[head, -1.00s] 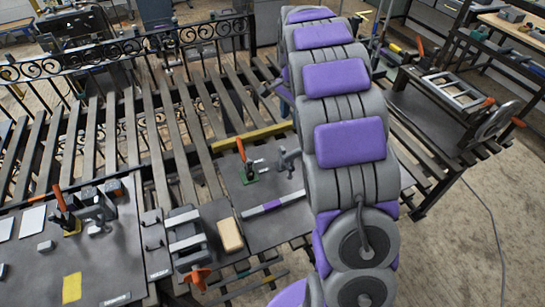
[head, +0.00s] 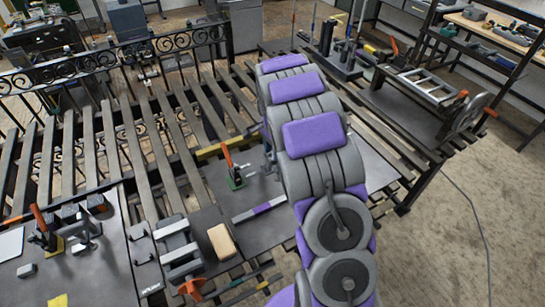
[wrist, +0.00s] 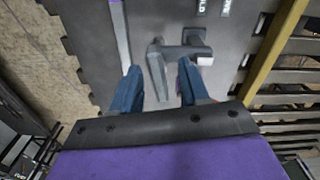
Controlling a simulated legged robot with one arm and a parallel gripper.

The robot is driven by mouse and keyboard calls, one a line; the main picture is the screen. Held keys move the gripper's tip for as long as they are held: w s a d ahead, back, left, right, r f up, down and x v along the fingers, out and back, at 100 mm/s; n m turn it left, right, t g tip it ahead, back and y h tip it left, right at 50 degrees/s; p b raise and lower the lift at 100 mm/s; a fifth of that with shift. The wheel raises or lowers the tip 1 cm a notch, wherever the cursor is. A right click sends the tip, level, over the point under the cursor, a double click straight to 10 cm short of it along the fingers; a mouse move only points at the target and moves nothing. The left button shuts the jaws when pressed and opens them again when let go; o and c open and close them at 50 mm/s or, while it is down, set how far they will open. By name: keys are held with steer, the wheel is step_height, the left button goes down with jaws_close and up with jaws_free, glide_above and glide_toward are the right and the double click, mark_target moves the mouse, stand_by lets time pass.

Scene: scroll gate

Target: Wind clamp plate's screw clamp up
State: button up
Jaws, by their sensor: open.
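The grey screw clamp (wrist: 180,55) stands on the dark clamp plate (wrist: 225,60) in the wrist view. It has a cross-shaped body and a long grey arm pointing back towards me. My gripper (wrist: 158,80) is open, its two blue-grey fingers on either side of that arm in the picture, with gaps visible. I cannot tell how high the fingers are above it. A small pale block lies at the clamp's right. In the head view the plate (head: 232,195) shows, but my arm hides my gripper and most or all of the screw clamp.
A toggle clamp (head: 231,168) with an orange handle stands on the plate. A yellow bar (head: 222,149) runs along the plate's back edge. A tan block (head: 221,241) and another clamp fixture (head: 178,247) are at left.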

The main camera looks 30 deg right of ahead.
steer(key=d+f, duration=0.1)
steer(key=d, duration=0.1)
steer(key=d+f, duration=0.2)
steer(key=shift+d+f, duration=0.1)
steer(key=shift+f, duration=0.1)
steer(key=a, duration=0.3)
steer(key=shift+a+r, duration=0.15)
steer(key=shift+c, duration=0.6)
steer(key=shift+a, duration=0.15)
steer(key=shift+c, duration=1.5)
steer(key=shift+s+d, duration=0.1)
steer(key=shift+d, duration=0.35)
steer(key=shift+c, duration=0.8)
steer(key=shift+d, duration=0.8)
jaws_close()
steer(key=shift+a, duration=0.1)
